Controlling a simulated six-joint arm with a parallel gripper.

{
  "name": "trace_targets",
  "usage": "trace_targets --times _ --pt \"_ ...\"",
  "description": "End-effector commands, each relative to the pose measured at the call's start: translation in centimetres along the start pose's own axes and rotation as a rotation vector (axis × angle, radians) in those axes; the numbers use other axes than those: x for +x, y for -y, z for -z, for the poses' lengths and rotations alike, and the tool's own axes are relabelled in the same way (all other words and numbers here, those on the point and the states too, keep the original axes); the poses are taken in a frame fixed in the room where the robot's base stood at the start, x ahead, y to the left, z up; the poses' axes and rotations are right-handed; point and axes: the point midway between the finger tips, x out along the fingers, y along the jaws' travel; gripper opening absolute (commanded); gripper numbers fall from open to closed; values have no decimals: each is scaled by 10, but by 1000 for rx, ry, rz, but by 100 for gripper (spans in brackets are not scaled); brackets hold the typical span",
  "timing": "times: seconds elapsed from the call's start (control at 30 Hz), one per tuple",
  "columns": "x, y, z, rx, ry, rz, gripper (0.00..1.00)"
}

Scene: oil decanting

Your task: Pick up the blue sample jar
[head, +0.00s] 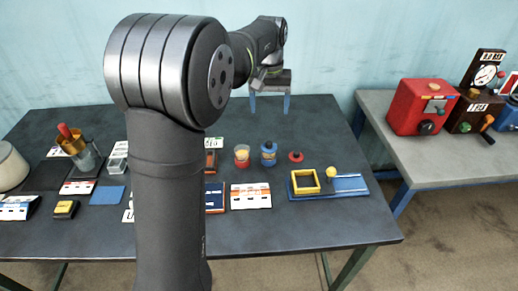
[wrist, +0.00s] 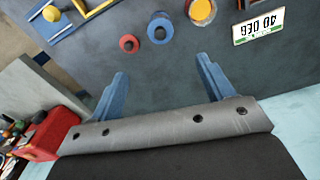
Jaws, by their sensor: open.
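The blue sample jar (head: 268,156) stands upright on the dark table, between a red-and-yellow jar and a low red round piece. In the wrist view the blue jar (wrist: 160,30) is seen from above, beyond the fingertips and roughly centred between them. My gripper (head: 269,112) is open and empty, with its two blue fingers apart. It is above the back part of the table, behind the blue jar and not touching it. The fingers also show in the wrist view (wrist: 162,68).
The red-and-yellow jar (head: 242,155) stands close left of the blue jar, and the red round piece (head: 295,156) close right. A blue tray (head: 345,184) with a yellow frame lies further right. A side bench holds a red box (head: 422,106).

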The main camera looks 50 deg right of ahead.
Motion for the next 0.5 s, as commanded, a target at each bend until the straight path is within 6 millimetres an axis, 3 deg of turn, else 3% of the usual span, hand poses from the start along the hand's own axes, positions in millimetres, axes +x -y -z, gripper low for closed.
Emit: trace_targets --times 0.3,0.5 --pt "-1 7 -12 484 -89 -36 74" --pt "2 8 -14 613 -114 -36 74"
